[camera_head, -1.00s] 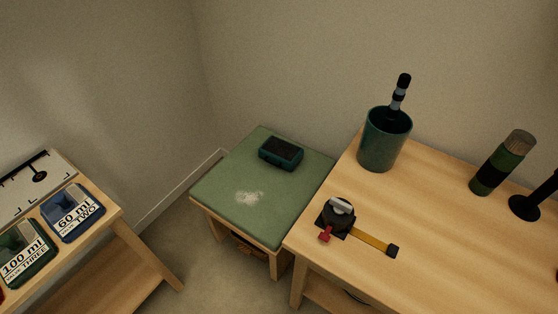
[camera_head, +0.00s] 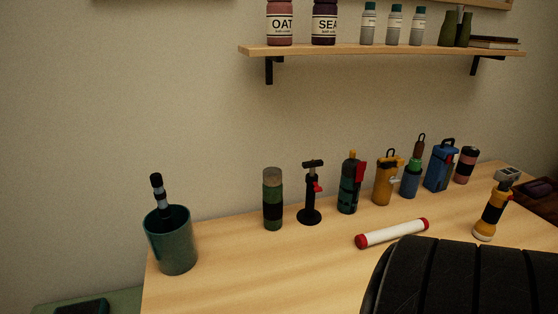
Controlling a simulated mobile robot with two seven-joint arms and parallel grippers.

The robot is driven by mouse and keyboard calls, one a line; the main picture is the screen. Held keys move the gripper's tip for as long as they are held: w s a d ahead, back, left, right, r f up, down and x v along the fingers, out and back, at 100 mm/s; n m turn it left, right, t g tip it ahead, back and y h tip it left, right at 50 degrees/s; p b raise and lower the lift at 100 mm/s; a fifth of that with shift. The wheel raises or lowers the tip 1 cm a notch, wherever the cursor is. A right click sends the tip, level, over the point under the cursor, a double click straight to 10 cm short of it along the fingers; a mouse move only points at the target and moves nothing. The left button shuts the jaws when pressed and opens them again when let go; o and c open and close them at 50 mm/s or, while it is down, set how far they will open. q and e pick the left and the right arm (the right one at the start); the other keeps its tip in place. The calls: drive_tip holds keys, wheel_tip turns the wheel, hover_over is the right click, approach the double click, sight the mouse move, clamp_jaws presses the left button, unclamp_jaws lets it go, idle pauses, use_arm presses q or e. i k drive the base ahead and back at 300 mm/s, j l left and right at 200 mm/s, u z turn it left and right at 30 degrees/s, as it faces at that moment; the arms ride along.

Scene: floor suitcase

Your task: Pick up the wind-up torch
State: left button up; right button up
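A yellow and black torch-shaped thing (camera_head: 491,211) with a small red part stands slightly tilted on the wooden table (camera_head: 300,270) at the right. A yellow thing (camera_head: 386,181) with a pale side piece like a crank and a loop on top stands further back in the row. I cannot tell for certain which of these is the wind-up torch. Neither of my grippers shows in the head view.
A large dark ribbed shape (camera_head: 460,280) covers the lower right. A red-ended white tube (camera_head: 392,233) lies before several upright tools, including a green cylinder (camera_head: 272,200) and pump-like stand (camera_head: 311,192). A green pot (camera_head: 170,240) stands left. A shelf (camera_head: 380,50) hangs above.

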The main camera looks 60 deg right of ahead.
sight(484, 229)
drive_tip(key=k+l+z, duration=0.1)
drive_tip(key=z, duration=3.15)
drive_tip(key=i, duration=0.05)
